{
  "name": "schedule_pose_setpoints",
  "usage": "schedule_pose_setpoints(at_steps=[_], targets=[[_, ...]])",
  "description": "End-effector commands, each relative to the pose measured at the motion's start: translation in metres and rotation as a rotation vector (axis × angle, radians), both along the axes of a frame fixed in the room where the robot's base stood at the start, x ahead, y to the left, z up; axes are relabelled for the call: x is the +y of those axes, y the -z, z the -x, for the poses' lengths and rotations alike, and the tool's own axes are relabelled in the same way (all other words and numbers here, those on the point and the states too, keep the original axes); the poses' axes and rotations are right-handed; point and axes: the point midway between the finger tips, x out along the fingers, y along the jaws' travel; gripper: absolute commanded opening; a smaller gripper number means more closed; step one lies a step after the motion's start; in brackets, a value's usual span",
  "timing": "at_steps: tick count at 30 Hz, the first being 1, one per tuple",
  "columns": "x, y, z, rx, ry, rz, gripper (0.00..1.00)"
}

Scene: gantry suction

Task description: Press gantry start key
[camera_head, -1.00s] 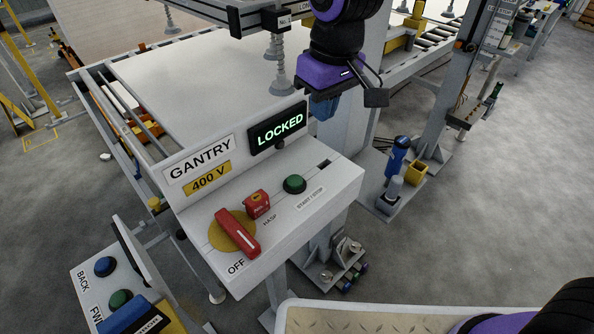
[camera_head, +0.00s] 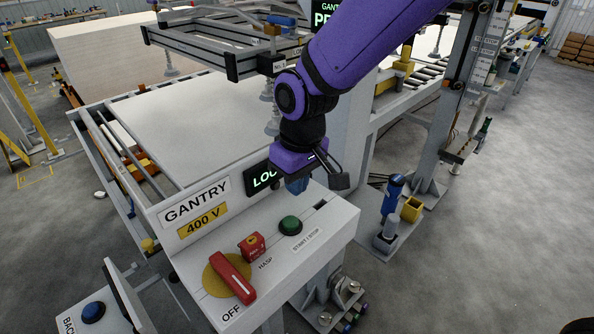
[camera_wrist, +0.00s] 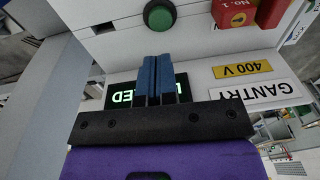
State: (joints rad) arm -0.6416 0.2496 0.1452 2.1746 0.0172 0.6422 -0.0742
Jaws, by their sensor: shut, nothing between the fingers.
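The green start/stop button (camera_head: 290,225) sits on the sloped top of the white gantry control box (camera_head: 325,228), above a "START / STOP" label. It also shows in the wrist view (camera_wrist: 159,16), just beyond my fingertips. My gripper (camera_head: 297,186) points down over the box, a little above and behind the button and apart from it. In the wrist view its blue fingers (camera_wrist: 156,62) are together and empty. The dark display (camera_head: 259,178) with green "LOCKED" text is partly hidden by my gripper.
Left of the button are a red padlock-like block (camera_head: 252,247) at the hasp and a red rotary handle (camera_head: 232,277) at OFF. A BACK button box (camera_head: 93,311) stands lower left. The suction frame (camera_head: 230,50) hangs behind my arm. Open floor lies to the right.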

Motion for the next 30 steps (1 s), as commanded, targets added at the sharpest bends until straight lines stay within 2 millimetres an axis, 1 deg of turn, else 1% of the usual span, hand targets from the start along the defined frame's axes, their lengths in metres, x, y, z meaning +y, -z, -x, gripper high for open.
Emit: schedule_pose_setpoints(at_steps=[1,6,12,18,30], targets=[[0.000,0.011,0.000,0.004,0.000,0.003,0.00],[0.003,0.042,0.000,0.003,0.000,0.004,0.00],[0.005,0.072,-0.001,0.003,0.001,0.003,0.00],[0.007,0.087,-0.002,0.001,0.001,0.001,0.00],[0.007,0.089,-0.002,0.000,0.001,0.000,0.00]])
